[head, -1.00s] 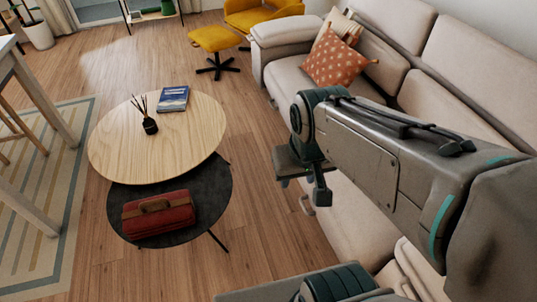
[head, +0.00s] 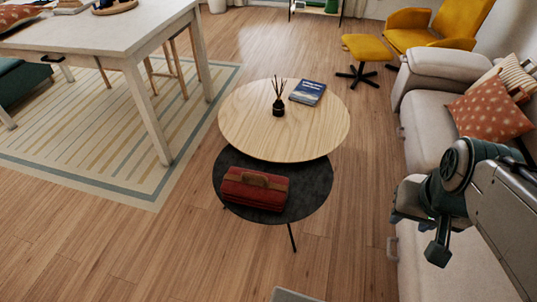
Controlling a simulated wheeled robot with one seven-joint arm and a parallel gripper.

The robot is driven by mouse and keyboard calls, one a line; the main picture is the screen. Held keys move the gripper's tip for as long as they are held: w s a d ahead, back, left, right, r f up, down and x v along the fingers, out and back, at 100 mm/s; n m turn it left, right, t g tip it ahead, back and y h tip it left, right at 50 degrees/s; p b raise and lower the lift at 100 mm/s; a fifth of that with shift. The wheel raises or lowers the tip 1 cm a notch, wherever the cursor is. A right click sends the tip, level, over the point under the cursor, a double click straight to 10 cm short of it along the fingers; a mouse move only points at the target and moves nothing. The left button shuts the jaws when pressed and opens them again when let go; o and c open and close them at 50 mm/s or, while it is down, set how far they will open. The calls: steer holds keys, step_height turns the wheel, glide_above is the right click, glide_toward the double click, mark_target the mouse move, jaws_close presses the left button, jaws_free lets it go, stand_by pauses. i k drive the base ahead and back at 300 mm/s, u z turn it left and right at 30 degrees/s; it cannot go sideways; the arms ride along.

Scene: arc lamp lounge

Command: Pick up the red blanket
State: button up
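The red blanket (head: 240,190) is a folded, rolled bundle with a brown strap and handle. It lies on the lower, dark round tabletop (head: 312,202) of the two-level coffee table, near its left side. My gripper (head: 417,222) is at the right of the head view, in front of the beige sofa. It is well to the right of the blanket and apart from it. The angle does not show clearly whether its fingers are open or shut.
The upper wooden tabletop (head: 290,135) carries a dark reed diffuser (head: 279,105) and a blue book (head: 307,92). The beige sofa (head: 425,130) lines the right side. A white table (head: 110,35) stands on a striped rug (head: 120,150) at left. Wood floor in front is clear.

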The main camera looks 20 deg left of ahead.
mark_target(246, 187)
steer(key=z, duration=0.05)
steer(key=k, duration=0.6)
steer(key=u, duration=0.8)
steer(key=i, duration=0.55)
steer(key=u, duration=0.6)
steer(key=i, duration=1.15)
steer(key=z, duration=0.6)
